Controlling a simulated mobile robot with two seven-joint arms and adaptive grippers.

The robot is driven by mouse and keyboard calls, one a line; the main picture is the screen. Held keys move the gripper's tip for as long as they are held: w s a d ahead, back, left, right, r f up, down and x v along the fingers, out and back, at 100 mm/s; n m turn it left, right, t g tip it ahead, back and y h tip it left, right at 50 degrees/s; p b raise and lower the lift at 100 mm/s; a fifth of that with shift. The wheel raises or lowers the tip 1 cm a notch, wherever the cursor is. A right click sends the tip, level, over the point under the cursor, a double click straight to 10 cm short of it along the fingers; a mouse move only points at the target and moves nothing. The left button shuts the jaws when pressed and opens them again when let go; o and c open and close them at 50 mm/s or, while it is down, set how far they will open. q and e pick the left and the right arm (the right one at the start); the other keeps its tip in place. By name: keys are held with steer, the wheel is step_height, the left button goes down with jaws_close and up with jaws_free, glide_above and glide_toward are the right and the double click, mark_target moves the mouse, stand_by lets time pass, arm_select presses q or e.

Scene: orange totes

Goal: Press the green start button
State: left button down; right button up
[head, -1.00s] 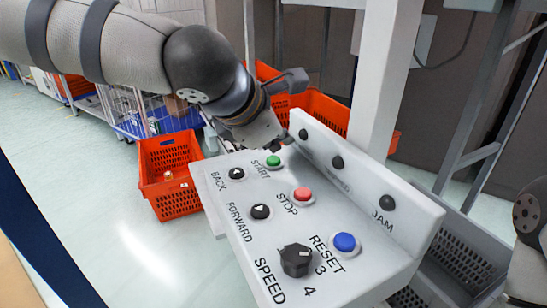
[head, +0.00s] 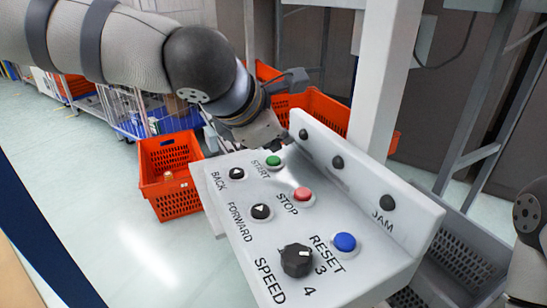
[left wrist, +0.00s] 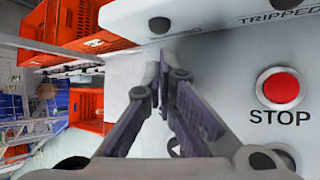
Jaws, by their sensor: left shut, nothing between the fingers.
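The green start button (head: 273,160) sits at the far end of the white control panel (head: 235,205), beside the START label. My left gripper (head: 266,138) is just beyond and above it, partly hidden by its own wrist. In the left wrist view my left gripper (left wrist: 163,68) has its fingers together and empty, over the white panel. The green button does not show in that view; the fingers may cover it. Contact cannot be told. The red stop button (head: 303,195) also shows in the left wrist view (left wrist: 281,88). My right gripper is out of view.
The panel also has a blue reset button (head: 344,242), a black speed knob (head: 296,260) and black back (head: 236,174) and forward (head: 261,211) buttons. A raised back wall carries dark lamps. A white post (head: 385,80) stands behind. An orange tote (head: 170,195) is at left.

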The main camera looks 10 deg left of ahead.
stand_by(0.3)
arm_select(q)
steer(key=shift+f, duration=0.45)
